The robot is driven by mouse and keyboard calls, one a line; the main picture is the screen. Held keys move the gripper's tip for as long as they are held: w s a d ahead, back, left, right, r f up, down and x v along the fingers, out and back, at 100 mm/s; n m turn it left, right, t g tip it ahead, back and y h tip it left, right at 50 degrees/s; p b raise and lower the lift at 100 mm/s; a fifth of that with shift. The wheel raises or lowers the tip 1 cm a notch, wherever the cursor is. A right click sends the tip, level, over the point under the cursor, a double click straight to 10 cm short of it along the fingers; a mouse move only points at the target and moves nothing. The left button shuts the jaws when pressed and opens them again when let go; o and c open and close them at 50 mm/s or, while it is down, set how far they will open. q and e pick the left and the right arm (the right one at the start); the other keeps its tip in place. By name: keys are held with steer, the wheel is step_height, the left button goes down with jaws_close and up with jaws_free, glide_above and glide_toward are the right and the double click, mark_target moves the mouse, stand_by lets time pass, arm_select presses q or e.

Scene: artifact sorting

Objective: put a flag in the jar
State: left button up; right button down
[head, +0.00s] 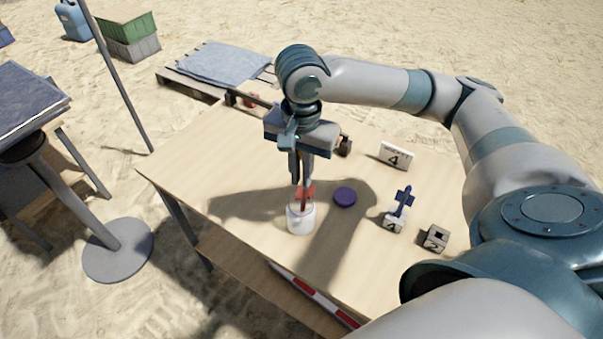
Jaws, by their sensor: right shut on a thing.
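A small white jar (300,218) stands upright on the wooden table. My right gripper (302,183) points down directly above the jar, shut on a red flag (306,193). The flag's lower part is at the jar's mouth; I cannot tell how far inside it reaches. A blue flag (404,200) stands upright in a small numbered block (394,222) to the right. A round purple lid (344,195) lies flat on the table between the jar and the blue flag. My left gripper is not in view.
Another numbered block (435,238), with a hole in its top, sits on the table (220,185) at the right. A white number 4 card (396,155) stands behind. The table's left part is clear.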

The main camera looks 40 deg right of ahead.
steer(key=shift+s+a+f, duration=0.2)
steer(key=shift+a+f, duration=0.1)
steer(key=shift+f, duration=0.4)
steer(key=shift+s+a+f+p, duration=0.25)
steer(key=shift+a+f+p, duration=0.2)
steer(key=shift+a+f, duration=0.15)
steer(key=shift+s+a+f+p, duration=0.25)
steer(key=shift+a+f+p, duration=0.2)
steer(key=shift+a+f, duration=0.1)
stand_by(0.4)
steer(key=shift+f, duration=2.5)
steer(key=c, duration=1.7)
jaws_free()
steer(key=shift+c, duration=0.2)
steer(key=shift+d, duration=0.1)
